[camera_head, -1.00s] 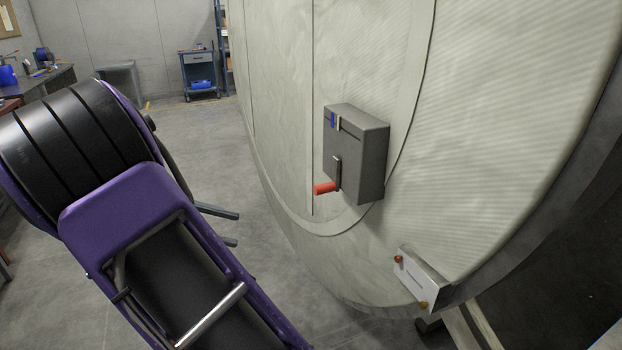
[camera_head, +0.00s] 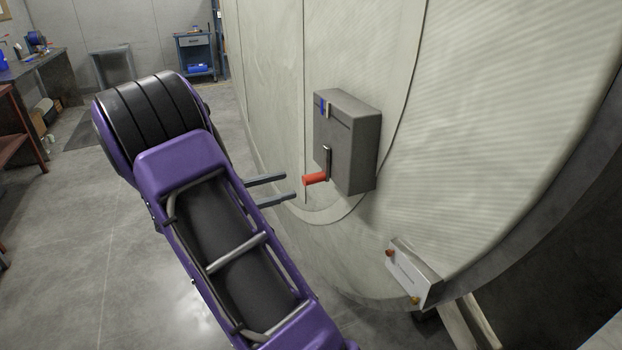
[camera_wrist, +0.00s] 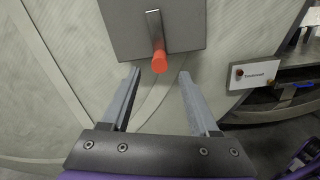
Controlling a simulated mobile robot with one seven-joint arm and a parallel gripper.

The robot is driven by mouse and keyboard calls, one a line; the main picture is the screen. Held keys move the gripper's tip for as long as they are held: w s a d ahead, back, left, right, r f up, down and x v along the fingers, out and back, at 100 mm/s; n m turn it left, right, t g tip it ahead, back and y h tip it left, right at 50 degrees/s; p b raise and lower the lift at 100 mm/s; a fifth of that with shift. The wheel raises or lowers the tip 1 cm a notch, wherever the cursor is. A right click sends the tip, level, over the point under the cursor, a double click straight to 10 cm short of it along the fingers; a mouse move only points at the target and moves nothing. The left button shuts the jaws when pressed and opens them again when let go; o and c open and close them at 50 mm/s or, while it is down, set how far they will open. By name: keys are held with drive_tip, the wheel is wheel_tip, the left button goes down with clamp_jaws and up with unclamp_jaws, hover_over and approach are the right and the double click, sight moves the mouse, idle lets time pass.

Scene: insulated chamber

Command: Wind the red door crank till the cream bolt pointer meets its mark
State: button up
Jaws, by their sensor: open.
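The red crank handle (camera_head: 315,179) sticks out from a dark crank arm (camera_head: 328,162) on a grey box (camera_head: 350,145) fixed to the pale chamber door. The cream pointer (camera_head: 327,110) sits in a slot near the box's top, just right of a blue mark (camera_head: 321,105); whether they touch is too small to tell. My gripper (camera_head: 291,186) is open and empty, its two fingers pointing at the handle from the left. In the wrist view the red handle (camera_wrist: 160,61) lies beyond the fingertips, between their lines, with my gripper (camera_wrist: 158,74) apart from it.
The large curved chamber door (camera_head: 450,120) fills the right side. A small white label plate (camera_head: 408,276) with coloured knobs is low on it. A blue cart (camera_head: 196,57) and a workbench (camera_head: 35,75) stand at the back left.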

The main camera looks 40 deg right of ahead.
sight(304, 180)
drive_tip(key=x, duration=0.8)
drive_tip(key=shift+c, duration=0.3)
clamp_jaws()
idle(1.0)
